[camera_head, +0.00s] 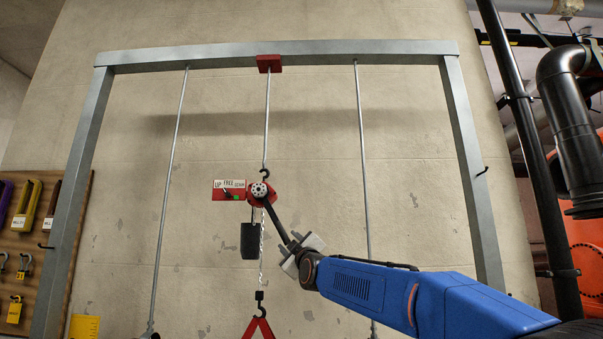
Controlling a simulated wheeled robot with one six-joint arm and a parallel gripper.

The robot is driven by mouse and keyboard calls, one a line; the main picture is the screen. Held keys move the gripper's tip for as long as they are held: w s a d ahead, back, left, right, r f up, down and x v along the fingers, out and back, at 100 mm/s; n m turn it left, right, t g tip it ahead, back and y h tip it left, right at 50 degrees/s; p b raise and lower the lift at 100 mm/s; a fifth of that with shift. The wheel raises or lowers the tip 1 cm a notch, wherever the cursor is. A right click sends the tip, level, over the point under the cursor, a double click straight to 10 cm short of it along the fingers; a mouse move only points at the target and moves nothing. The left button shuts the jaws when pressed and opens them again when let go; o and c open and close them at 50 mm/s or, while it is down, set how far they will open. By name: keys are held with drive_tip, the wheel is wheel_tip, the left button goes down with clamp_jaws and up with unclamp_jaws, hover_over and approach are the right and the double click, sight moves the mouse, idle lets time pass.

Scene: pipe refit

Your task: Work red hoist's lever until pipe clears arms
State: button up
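The red hoist (259,196) hangs by a black hook from a rod under the grey overhead beam. Its dark lever (274,222) slants down to the right. My gripper (297,248) is at the lever's lower end, its pale fingers on either side of it, and looks shut on it. A sign (228,188) reading UP, FREE, DOWN sits left of the hoist. A black weight or chain container (250,241) hangs below it. The load chain (261,250) runs down to a black hook (259,296) holding a red sling (259,328). The pipe and its arms are not clearly visible.
A grey steel frame (200,56) spans the wall, with a thin rod (170,180) on the left and another (362,180) on the right. A tool board (32,245) is at far left. Black pipework (572,120) and an orange vessel (585,245) stand at right.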

drive_tip(key=shift+a+r+n+g, duration=0.25)
drive_tip(key=shift+r+n, duration=0.25)
drive_tip(key=shift+r, duration=0.5)
drive_tip(key=shift+a+r+n+g, duration=0.2)
drive_tip(key=shift+r+n, duration=0.3)
drive_tip(key=shift+r, duration=0.45)
drive_tip(key=shift+d+f+m+t, duration=0.25)
drive_tip(key=shift+f+m, duration=0.25)
drive_tip(key=shift+f, duration=0.5)
drive_tip(key=shift+d+f+m+t, duration=0.2)
drive_tip(key=shift+f+m, duration=0.3)
drive_tip(key=shift+f, duration=0.45)
drive_tip(key=shift+f, duration=0.1)
drive_tip(key=shift+a+f+m+t+h, duration=0.1)
drive_tip(key=shift+f+m+t+h, duration=0.15)
drive_tip(key=shift+f+m, duration=0.5)
drive_tip(key=shift+f+m+t+h, duration=0.15)
drive_tip(key=shift+f+m+h, duration=0.1)
drive_tip(key=shift+f, duration=0.9)
drive_tip(key=shift+a+f+m+t+h, duration=0.2)
drive_tip(key=shift+f+m, duration=0.15)
drive_tip(key=shift+f, duration=0.3)
drive_tip(key=shift+a+f+m+t+h, duration=0.15)
drive_tip(key=shift+f+m, duration=0.15)
drive_tip(key=shift+f, duration=0.3)
drive_tip(key=shift+a+f+m+t+h, duration=0.2)
drive_tip(key=shift+f+m, duration=0.15)
drive_tip(key=shift+f, duration=0.3)
